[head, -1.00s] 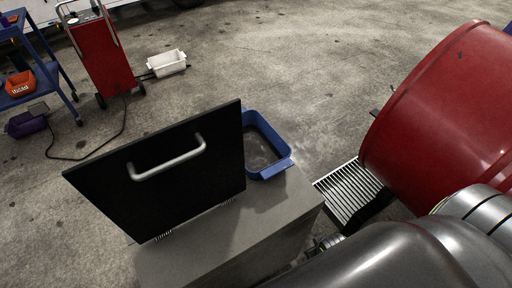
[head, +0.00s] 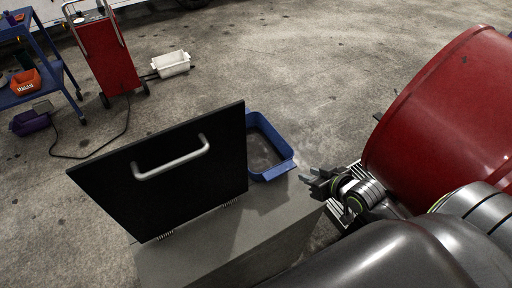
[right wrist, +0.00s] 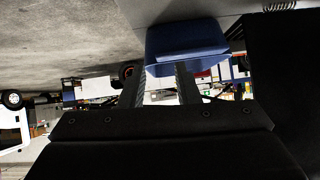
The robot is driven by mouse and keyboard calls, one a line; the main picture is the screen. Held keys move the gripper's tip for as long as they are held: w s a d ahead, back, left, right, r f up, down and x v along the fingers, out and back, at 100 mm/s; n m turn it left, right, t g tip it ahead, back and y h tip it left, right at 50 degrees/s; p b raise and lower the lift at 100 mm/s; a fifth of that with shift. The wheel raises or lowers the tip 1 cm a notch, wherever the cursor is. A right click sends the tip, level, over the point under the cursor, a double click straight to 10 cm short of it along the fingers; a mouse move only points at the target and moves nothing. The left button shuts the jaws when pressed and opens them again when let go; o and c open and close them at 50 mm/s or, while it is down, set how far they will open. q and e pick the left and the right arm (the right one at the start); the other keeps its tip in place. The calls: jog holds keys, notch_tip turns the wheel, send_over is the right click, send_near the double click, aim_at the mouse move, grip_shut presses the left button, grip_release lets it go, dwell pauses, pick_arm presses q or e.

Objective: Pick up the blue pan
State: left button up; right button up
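The blue pan (head: 283,166) is a rectangular open tray on the grey cabinet top, behind the raised black lid, which hides part of its left side. It also shows in the right wrist view (right wrist: 188,40), beyond the fingers. My right gripper (head: 306,177) is just right of the pan's near right corner, pointing toward it. In the right wrist view its two fingers (right wrist: 162,84) stand apart with nothing clearly held between them. I cannot tell whether a fingertip touches the pan. My left gripper is not in view.
The black lid (head: 110,175) with a metal handle stands up from the grey cabinet (head: 225,240). A large red drum (head: 440,110) is at the right. A red wheeled cart (head: 107,60), white bin (head: 172,64) and blue shelf (head: 45,80) stand far back. Open floor lies between.

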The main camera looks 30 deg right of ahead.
jog(key=w+d+r+t, duration=0.3)
jog(key=w+d, duration=0.1)
jog(key=w, duration=0.1)
send_near(279, 134)
jog(key=r+x, duration=0.1)
jog(key=x, duration=0.4)
jog(key=shift+m+y, duration=0.3)
jog(key=shift+m, duration=0.1)
jog(key=x, duration=0.4)
jog(key=shift+s+d+f, duration=0.1)
jog(key=shift+d+f, duration=0.1)
jog(key=shift+f, duration=0.05)
jog(key=shift+w+f, duration=0.3)
jog(key=shift+w, duration=0.3)
grip_shut()
jog(key=shift+r, duration=0.15)
